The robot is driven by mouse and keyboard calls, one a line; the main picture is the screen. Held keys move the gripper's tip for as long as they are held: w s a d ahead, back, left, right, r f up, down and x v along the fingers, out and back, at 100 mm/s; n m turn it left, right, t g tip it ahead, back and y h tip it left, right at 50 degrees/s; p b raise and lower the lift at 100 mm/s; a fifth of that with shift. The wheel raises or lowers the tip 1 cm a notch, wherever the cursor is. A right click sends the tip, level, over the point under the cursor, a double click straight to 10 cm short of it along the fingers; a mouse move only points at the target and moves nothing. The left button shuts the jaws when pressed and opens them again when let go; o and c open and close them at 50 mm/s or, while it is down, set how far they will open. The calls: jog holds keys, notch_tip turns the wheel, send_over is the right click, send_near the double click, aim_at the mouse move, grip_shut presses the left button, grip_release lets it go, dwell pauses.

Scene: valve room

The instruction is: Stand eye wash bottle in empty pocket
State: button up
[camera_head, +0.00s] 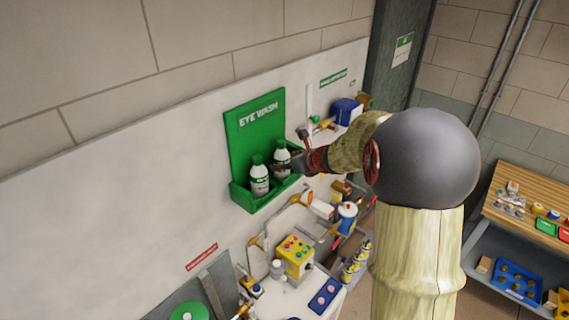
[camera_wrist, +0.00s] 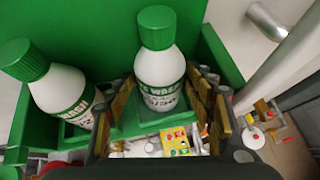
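The green eye wash station (camera_head: 246,130) hangs on the wall with a shallow tray at its foot. One white bottle with a green cap (camera_head: 259,178) stands in the left part of the tray; it also shows at the left of the wrist view (camera_wrist: 60,90). A second eye wash bottle (camera_wrist: 160,75) is upright at the right part of the tray, between my fingers. My gripper (camera_wrist: 161,90) is around this bottle, its pads slightly apart from the sides. In the head view my gripper (camera_head: 297,164) reaches in from the right and partly hides this bottle (camera_head: 282,158).
Below the station is a bench with a yellow button box (camera_head: 295,256), valves and pipes. A blue box (camera_head: 347,110) is on the wall right of the station. A wooden-topped shelf (camera_head: 530,200) stands at far right. A pale pipe (camera_wrist: 285,65) runs close to the station's right side.

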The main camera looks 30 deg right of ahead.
jog(key=shift+o, duration=0.6)
jog(key=shift+s+r, duration=0.1)
jog(key=shift+r, duration=0.2)
jog(key=v, duration=1.2)
jog(key=s+a+r+n+g+y, duration=0.1)
jog(key=s+a+n+g, duration=0.1)
jog(key=s+a+n, duration=0.55)
jog(key=s+a+r+n+g+y, duration=0.1)
jog(key=s+a+n, duration=0.3)
jog(key=a+n, duration=0.65)
jog(key=s+a+f+n+g+h, duration=0.1)
jog(key=s+n+h, duration=0.1)
jog(key=s+n, duration=0.6)
jog(key=s+a+f+n+g+h, duration=0.1)
jog(key=s+a+n, duration=0.1)
jog(key=s+n, duration=0.6)
jog(key=shift+s+a+h, duration=0.15)
jog(key=shift+s+h, duration=0.1)
jog(key=shift+h, duration=0.15)
